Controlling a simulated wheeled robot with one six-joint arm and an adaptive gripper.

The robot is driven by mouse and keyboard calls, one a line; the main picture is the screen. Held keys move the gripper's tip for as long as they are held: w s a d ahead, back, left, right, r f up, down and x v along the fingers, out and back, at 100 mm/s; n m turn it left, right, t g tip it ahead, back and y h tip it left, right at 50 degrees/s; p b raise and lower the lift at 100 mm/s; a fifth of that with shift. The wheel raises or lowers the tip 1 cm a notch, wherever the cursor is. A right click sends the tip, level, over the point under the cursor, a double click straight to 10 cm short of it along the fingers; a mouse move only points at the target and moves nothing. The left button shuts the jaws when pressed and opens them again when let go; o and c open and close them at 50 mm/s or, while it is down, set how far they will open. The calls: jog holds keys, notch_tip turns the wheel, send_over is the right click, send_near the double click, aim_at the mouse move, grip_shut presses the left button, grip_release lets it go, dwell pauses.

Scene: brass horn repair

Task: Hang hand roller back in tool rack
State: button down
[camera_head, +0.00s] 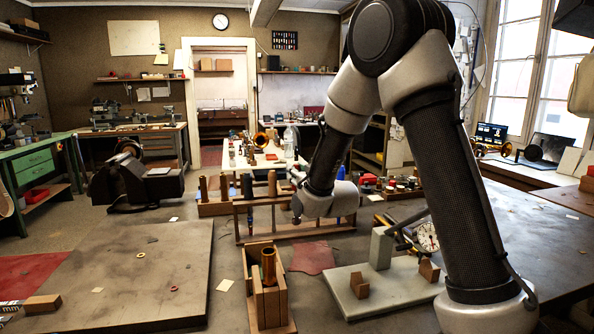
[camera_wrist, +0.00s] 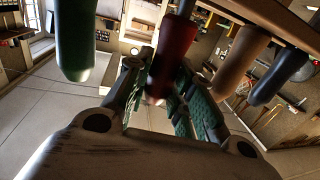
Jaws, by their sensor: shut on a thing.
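The wooden tool rack (camera_head: 258,239) stands in the middle of the bench in the head view, with several handled tools upright along it. My gripper (camera_head: 297,196) is at the rack's right part, beside a tan handle (camera_head: 272,184). In the wrist view, my gripper (camera_wrist: 163,88) is shut on a dark red handle (camera_wrist: 175,48), which seems to be the hand roller's. The roller's working end is hidden. A green handle (camera_wrist: 77,40) is left of it; a tan handle (camera_wrist: 240,60) and a blue one (camera_wrist: 279,72) are right, close to the fingers. I cannot tell whether the roller is seated in the rack.
A wooden block holder (camera_head: 265,290) with a brass piece stands in front of the rack. A pale slab (camera_head: 385,292) with an upright block and a dial gauge (camera_head: 427,236) is to the right. A flat grey board (camera_head: 120,265) lies at left.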

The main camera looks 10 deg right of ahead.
jog(key=shift+f, duration=0.65)
jog(key=c, duration=1.1)
grip_release()
jog(key=shift+c, duration=0.2)
jog(key=s+d, duration=0.1)
jog(key=s, duration=0.6)
jog(key=shift+s+d, duration=0.2)
